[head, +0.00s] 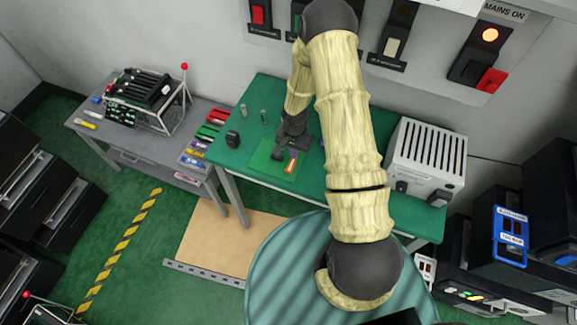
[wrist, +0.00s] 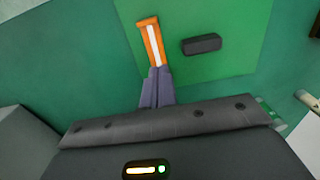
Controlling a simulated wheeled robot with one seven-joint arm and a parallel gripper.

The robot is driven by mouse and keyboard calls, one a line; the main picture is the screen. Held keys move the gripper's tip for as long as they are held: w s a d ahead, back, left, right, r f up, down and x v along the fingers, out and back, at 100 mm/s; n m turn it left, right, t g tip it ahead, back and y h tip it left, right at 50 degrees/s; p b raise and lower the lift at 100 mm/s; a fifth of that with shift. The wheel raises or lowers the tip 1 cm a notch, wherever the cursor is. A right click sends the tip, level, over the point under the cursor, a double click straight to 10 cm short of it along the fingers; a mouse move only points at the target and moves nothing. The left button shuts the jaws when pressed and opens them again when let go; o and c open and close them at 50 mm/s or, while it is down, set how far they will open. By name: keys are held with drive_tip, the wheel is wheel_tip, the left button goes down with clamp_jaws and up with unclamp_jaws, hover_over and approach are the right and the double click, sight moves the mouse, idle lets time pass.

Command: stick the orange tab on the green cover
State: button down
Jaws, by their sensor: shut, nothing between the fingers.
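The orange tab (head: 291,167) has a white stripe and lies on the green cover (head: 262,156), toward the cover's right side in the head view. In the wrist view the tab (wrist: 151,40) lies flat-looking on the green cover (wrist: 225,65), near its left edge. A small dark grey block (wrist: 201,44) sits on the cover beside the tab. My gripper (wrist: 158,75) is shut and empty, with its fingertips at the tab's near end. I cannot tell whether the fingertips touch it. In the head view my gripper (head: 290,153) is partly hidden by its own body.
The green table (head: 258,95) also holds a white vented box (head: 427,160) on the right and a small black item (head: 232,138) on the left. A grey bench (head: 150,145) with a rack stands further left. Wall switches (head: 478,65) line the back.

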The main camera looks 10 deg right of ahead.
drive_tip(key=shift+f+b, duration=0.75)
drive_tip(key=shift+f, duration=0.1)
idle(0.3)
idle(0.5)
drive_tip(key=shift+r+p, duration=2.35)
drive_tip(key=shift+r, duration=1.2)
